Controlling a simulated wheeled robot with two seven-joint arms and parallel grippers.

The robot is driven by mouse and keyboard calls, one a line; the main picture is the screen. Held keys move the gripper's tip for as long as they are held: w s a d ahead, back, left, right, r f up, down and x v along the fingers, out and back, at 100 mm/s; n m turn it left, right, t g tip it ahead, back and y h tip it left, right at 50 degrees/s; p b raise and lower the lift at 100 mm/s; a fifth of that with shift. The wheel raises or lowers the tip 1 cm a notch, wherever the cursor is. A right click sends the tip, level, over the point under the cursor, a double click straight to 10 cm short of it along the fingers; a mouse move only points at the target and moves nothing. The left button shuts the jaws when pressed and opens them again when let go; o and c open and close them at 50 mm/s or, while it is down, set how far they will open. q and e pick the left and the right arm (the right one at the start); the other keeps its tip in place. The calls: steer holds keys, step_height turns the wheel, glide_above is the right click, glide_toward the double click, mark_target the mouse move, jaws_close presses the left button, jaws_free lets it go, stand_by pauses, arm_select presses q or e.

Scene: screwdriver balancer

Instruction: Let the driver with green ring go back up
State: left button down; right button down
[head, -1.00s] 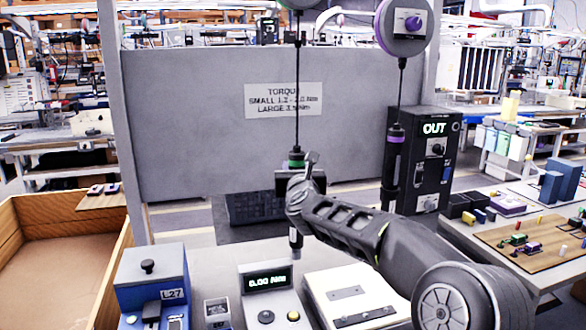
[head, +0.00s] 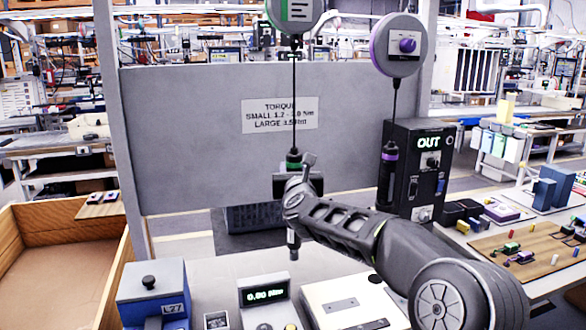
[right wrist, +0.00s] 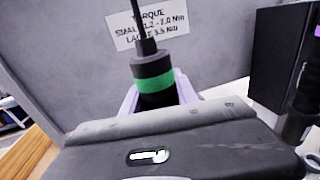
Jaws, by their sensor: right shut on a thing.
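The driver with the green ring (head: 293,160) hangs upright on a dark cord below a round balancer (head: 295,10) at the top of the head view. My right gripper (head: 296,184) is shut around the driver's body just below the green ring. The driver's tip shows below the gripper, above the torque tester (head: 264,292), apart from it. In the right wrist view the green ring (right wrist: 154,83) and the cord above it are plain; the fingers are mostly hidden. My left gripper is not in view.
A second driver with a purple ring (head: 389,155) hangs from its own balancer (head: 399,45) at right, before a black box reading OUT (head: 430,150). A grey panel (head: 200,150) stands behind. A wooden bin (head: 40,205) is at left.

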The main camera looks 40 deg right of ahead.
stand_by(0.3)
steer(key=c, duration=0.9)
jaws_free()
steer(key=shift+o, duration=0.3)
steer(key=o, duration=0.8)
steer(key=shift+o, duration=0.2)
